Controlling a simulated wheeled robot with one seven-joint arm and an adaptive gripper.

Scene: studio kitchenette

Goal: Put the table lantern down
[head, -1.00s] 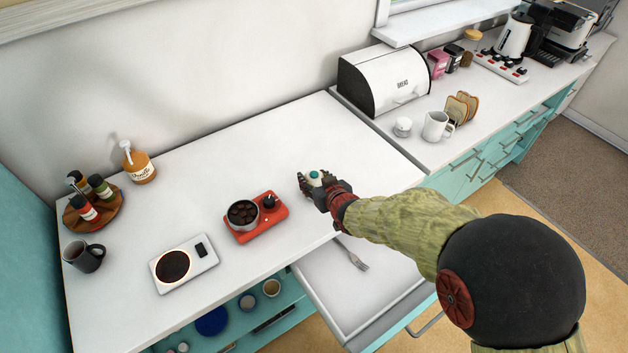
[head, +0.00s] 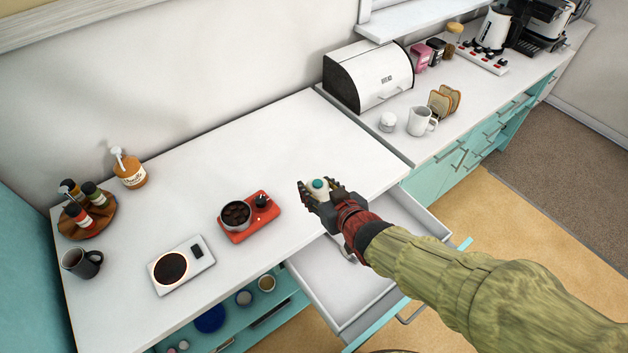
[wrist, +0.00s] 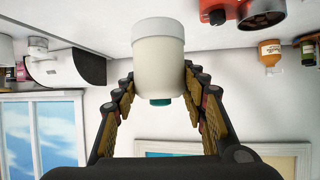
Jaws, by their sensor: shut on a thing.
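The table lantern (wrist: 158,62) is a small cream cylinder with a white band at one end and a teal button at the other. My gripper (head: 320,190) is shut on it, with a finger on each side, as the wrist view shows. In the head view the lantern (head: 319,185) shows teal end up, over the white counter (head: 270,150) near its front edge. I cannot tell whether its base touches the counter. My gripper hides part of it.
A red burner (head: 262,218) with a pot of dark pieces stands left of my gripper. A white hot plate (head: 202,253) is farther left. An open drawer (head: 325,285) juts out below the front edge. The counter behind my gripper is clear up to the bread box (head: 345,85).

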